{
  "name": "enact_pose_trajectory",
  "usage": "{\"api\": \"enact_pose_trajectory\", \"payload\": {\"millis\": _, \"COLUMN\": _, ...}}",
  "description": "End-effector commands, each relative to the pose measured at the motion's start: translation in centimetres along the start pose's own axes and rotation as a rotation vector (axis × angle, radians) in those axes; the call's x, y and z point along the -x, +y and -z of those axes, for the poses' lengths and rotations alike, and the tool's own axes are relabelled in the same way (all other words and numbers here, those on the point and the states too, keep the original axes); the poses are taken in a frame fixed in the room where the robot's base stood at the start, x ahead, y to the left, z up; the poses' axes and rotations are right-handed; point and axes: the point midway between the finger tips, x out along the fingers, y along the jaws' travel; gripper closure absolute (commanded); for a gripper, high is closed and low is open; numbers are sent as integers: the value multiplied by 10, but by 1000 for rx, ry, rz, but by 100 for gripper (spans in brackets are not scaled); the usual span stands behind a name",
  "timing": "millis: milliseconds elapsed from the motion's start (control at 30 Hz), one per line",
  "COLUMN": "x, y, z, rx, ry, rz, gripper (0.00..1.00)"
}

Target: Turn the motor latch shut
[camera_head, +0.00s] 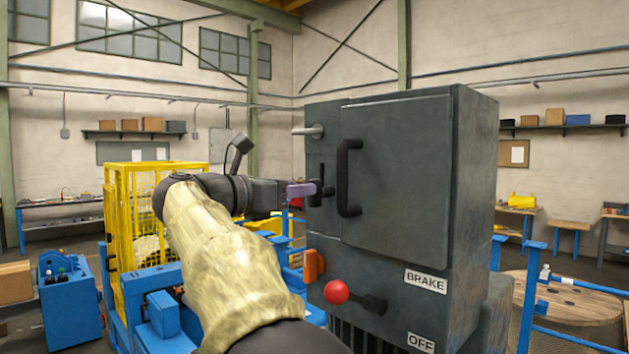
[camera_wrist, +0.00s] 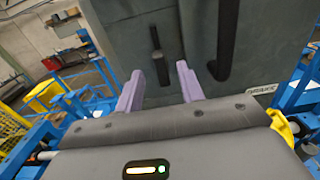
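The dark grey motor cabinet (camera_head: 400,190) stands right of centre with its door closed against the body. A small black latch (camera_head: 318,188) sits on its front, left of the long black door handle (camera_head: 347,178). In the wrist view the latch (camera_wrist: 156,50) looks like an upright bar on a round hub. My gripper (camera_head: 302,189) is in front of the latch, its purple fingers pointing at it. In the wrist view my gripper (camera_wrist: 158,74) is open and empty, with the latch framed between the fingertips. I cannot tell whether a finger touches it.
The door handle (camera_wrist: 226,40) is close to the right finger. A silver peg (camera_head: 308,131) sticks out above the latch. Below are an orange block (camera_head: 314,265) and a red-knobbed brake lever (camera_head: 337,292). A yellow cage (camera_head: 140,190) stands behind my arm.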

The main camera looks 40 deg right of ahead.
Motion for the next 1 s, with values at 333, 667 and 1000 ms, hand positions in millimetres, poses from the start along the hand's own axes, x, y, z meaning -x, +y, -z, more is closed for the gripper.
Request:
{"api": "enact_pose_trajectory", "payload": {"millis": 333, "x": -51, "y": 0, "z": -1, "rx": 1, "ry": 0, "rz": 2, "gripper": 62}}
{"api": "enact_pose_trajectory", "payload": {"millis": 667, "x": -56, "y": 0, "z": 0, "rx": 0, "ry": 0, "rz": 0, "gripper": 62}}
{"api": "enact_pose_trajectory", "payload": {"millis": 1000, "x": -55, "y": 0, "z": 0, "rx": -1, "ry": 0, "rz": 0, "gripper": 100}}
